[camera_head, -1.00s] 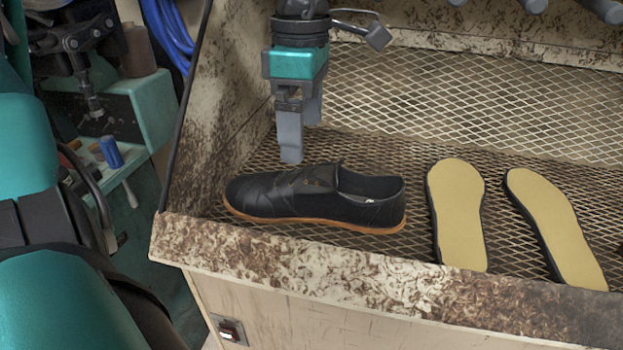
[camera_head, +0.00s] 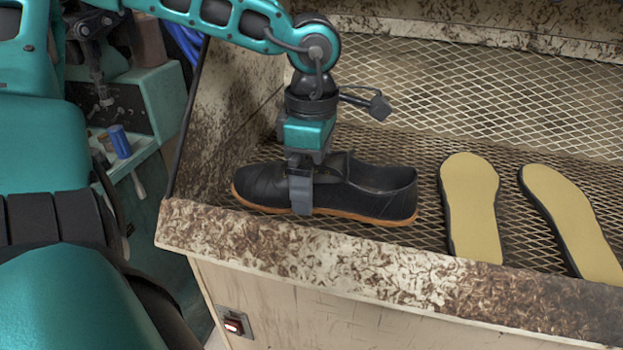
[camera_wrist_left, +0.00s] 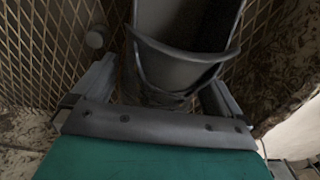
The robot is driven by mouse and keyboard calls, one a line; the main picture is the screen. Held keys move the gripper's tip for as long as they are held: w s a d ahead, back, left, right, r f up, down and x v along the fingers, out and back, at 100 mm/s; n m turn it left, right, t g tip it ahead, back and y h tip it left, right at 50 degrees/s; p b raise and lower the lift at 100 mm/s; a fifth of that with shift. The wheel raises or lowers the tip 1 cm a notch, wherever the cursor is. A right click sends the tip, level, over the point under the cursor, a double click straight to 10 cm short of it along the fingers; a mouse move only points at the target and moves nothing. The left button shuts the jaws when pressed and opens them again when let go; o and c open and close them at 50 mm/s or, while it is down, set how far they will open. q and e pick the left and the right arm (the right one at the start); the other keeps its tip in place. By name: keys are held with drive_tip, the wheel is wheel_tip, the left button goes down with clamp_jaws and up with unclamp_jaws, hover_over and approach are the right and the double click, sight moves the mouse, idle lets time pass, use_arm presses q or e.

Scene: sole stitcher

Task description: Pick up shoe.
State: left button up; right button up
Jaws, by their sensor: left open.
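A black shoe (camera_head: 375,190) with an orange-brown sole lies upright on the mesh floor of the bin, toe to the left. My left gripper (camera_head: 301,195) points down over the middle of the shoe, with one finger in front of its near side. The far finger is hidden behind the shoe in the head view. In the left wrist view the shoe (camera_wrist_left: 185,70) lies between the two open fingers of the gripper (camera_wrist_left: 165,95), which stand on either side of it. My right gripper is not in view.
Two tan soles (camera_head: 470,205) (camera_head: 570,220) lie on the mesh to the right of the shoe. The bin's stained front edge (camera_head: 380,265) runs close in front, and its left wall (camera_head: 225,125) is near the toe. Free mesh lies behind the soles.

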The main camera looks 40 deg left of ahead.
use_arm(q)
drive_tip(key=shift+c, duration=0.4)
drive_tip(key=c, duration=0.9)
drive_tip(key=shift+o, duration=0.2)
drive_tip(key=shift+r, duration=0.1)
